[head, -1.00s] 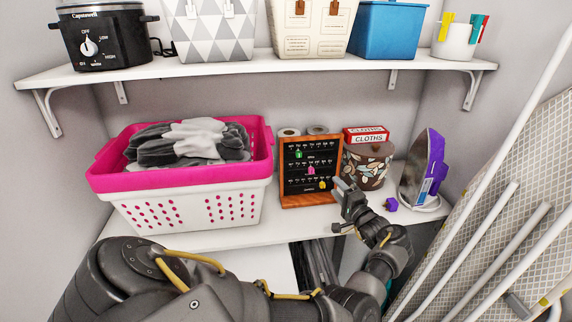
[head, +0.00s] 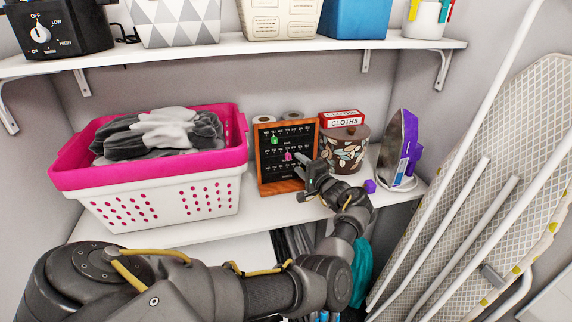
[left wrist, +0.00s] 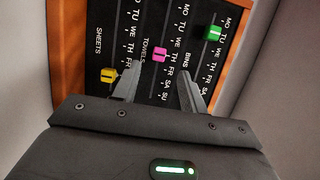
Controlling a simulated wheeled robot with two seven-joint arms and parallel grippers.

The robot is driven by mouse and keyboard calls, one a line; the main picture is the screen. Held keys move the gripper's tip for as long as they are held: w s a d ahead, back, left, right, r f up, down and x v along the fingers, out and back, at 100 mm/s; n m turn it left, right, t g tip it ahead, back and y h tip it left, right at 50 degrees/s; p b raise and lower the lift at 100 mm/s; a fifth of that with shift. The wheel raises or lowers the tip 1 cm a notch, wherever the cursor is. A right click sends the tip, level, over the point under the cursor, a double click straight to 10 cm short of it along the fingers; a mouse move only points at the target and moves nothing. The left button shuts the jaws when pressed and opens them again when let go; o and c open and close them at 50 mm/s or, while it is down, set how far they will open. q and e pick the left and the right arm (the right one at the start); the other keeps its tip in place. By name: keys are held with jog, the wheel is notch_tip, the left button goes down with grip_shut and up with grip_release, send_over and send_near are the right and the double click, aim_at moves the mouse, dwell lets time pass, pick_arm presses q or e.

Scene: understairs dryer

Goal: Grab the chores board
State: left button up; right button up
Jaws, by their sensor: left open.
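The chores board (head: 270,162) is a black panel in an orange-brown wooden frame. It stands upright on the lower shelf, between the laundry basket and a patterned tin. My left gripper (head: 303,172) is open in front of the board's lower right part. In the left wrist view the board (left wrist: 188,18) fills most of the picture, with green, pink and yellow sliders beside day names. The left gripper's two fingers (left wrist: 158,86) show there, apart and pointing at the board, with the pink slider just beyond the gap. Contact cannot be told. My right gripper is not in view.
A pink and white laundry basket (head: 150,195) with grey cloths stands left of the board. The patterned tin (head: 345,152), a cloths box (head: 343,118), a purple block (head: 369,186) and an iron (head: 400,148) are to the right. An ironing board (head: 500,150) leans at far right.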

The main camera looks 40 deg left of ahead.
aim_at(290, 157)
pick_arm(q)
jog(key=x, duration=0.1)
jog(key=b+x, duration=0.1)
jog(key=x, duration=0.1)
jog(key=b+x, duration=0.1)
jog(key=shift+s+a+f, duration=0.15)
jog(key=shift+a+f, duration=0.15)
jog(key=shift+a, duration=0.25)
jog(key=shift+d+r, duration=0.2)
jog(key=c, duration=0.3)
grip_shut()
jog(key=shift+r, duration=0.15)
jog(key=shift+a, duration=0.1)
